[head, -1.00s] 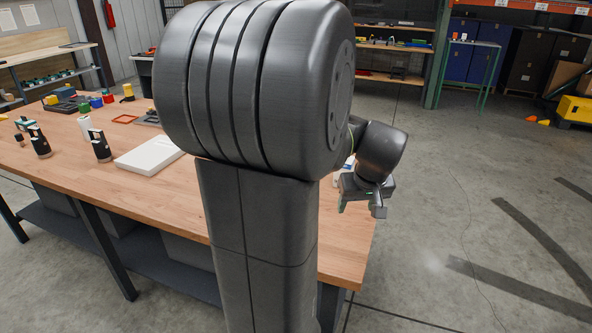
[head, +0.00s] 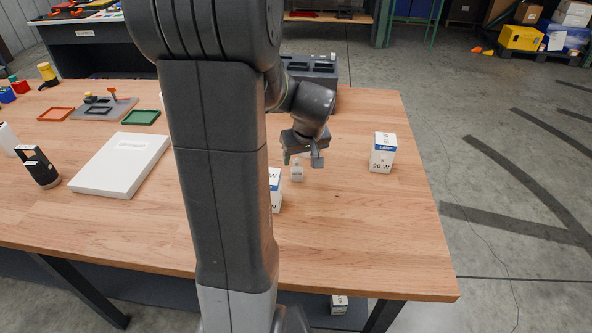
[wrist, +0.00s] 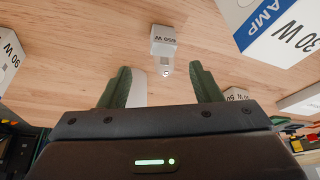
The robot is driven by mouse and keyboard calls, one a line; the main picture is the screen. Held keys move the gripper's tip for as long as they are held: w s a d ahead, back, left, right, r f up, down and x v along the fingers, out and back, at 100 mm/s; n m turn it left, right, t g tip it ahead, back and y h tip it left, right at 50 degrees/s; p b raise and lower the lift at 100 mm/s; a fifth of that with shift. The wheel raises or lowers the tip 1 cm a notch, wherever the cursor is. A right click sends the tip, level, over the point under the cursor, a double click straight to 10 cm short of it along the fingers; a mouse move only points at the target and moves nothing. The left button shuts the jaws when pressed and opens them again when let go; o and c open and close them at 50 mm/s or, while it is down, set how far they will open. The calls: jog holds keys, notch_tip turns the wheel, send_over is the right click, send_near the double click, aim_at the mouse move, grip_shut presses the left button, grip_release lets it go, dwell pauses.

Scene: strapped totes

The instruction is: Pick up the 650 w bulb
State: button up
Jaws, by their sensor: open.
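The 650 w bulb (wrist: 163,42) shows in the wrist view as a small pale block marked "650 W" with a small shiny tip pointing toward me. It lies on the wooden table, beyond my fingertips and roughly in line with the gap between them. A small white piece under my gripper in the head view (head: 297,172) looks like the same bulb. My gripper (wrist: 162,82) is open, its two green fingers apart and not touching the bulb. In the head view my gripper (head: 303,160) hangs above the table, close to that small piece.
A lamp box (head: 382,153) stands to the right; another (head: 275,190) is partly hidden by my arm. A smaller marked piece (wrist: 236,94) sits behind the right finger. A dark holder (head: 312,75) stands behind, a white slab (head: 122,165) left. The table's front right is clear.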

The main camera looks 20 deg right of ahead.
aim_at(298, 162)
jog(key=shift+w+d+f, duration=0.1)
jog(key=shift+f, duration=0.4)
jog(key=x, duration=0.3)
jog(key=shift+w+a+f+p, duration=0.1)
jog(key=shift+a+f+p, duration=0.2)
jog(key=shift+a+f, duration=0.1)
jog(key=shift+w+f, duration=0.3)
jog(key=shift+f, duration=0.3)
jog(key=c, duration=1.1)
